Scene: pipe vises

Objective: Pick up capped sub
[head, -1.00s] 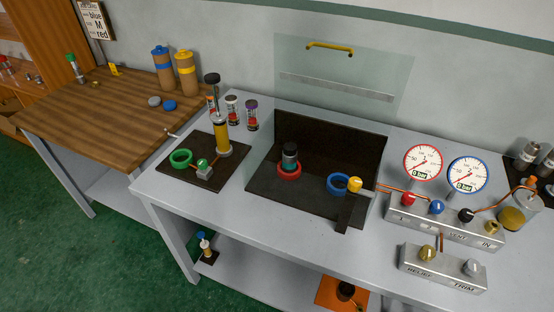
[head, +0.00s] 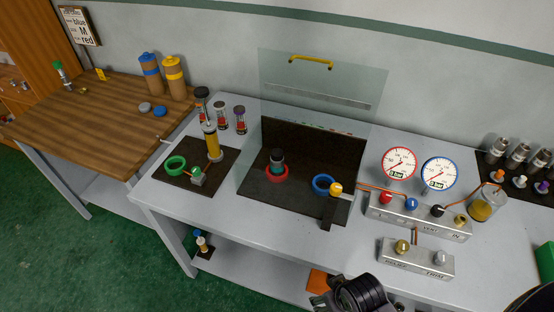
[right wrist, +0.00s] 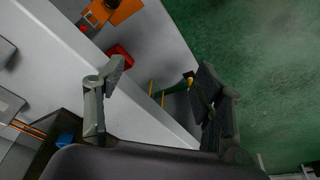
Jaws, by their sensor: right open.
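A short dark cylinder with a teal band and a dark top (head: 277,157) stands upright in the red ring (head: 277,174) on the dark tray; it looks like the capped sub. The blue ring (head: 323,184) beside it is empty. My right gripper (head: 345,296) is at the bottom edge of the head view, in front of the bench and well apart from the cylinder. In the right wrist view its two fingers (right wrist: 155,97) are spread with nothing between them.
A clear shield with a yellow handle (head: 311,62) stands behind the dark tray (head: 348,150). A gauge manifold (head: 418,215) is to the right. A yellow pump cylinder (head: 213,143) is left. The lower shelf holds an orange mat (head: 319,281). The bench front is mostly clear.

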